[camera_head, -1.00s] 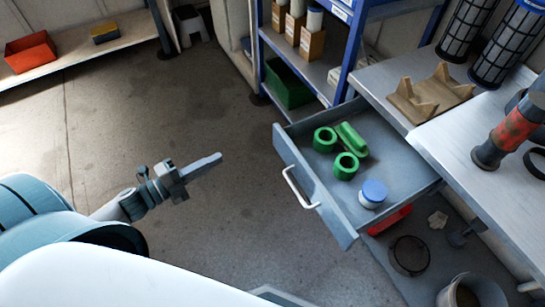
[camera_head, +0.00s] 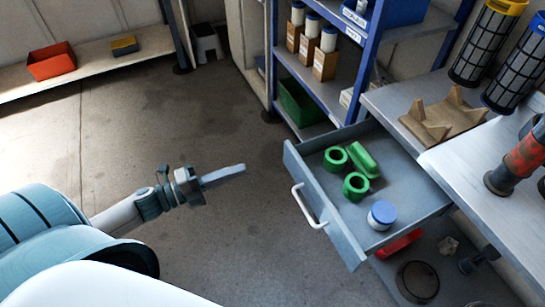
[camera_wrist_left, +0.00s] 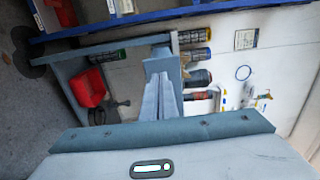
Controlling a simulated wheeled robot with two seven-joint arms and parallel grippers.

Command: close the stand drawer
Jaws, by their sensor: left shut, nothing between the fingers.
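The stand drawer (camera_head: 411,206) is pulled out from under the worktop, with its grey front panel and pale bar handle (camera_head: 306,206) facing my left side. In it lie green rings (camera_head: 356,186), a green cylinder (camera_head: 365,160) and a white jar with a blue lid (camera_head: 381,214). My left gripper (camera_head: 240,169) is shut and empty, left of the drawer front and apart from the handle. Its closed fingers also show in the left wrist view (camera_wrist_left: 163,100). My right gripper is not in view.
The worktop (camera_head: 480,160) carries a wooden cradle (camera_head: 442,116), dark mesh cylinders (camera_head: 480,45) and a red-and-black tube (camera_head: 520,160). A blue-framed shelf (camera_head: 325,90) stands behind the drawer. A red box and dark round dish (camera_head: 417,281) lie below it. Floor left of the drawer is clear.

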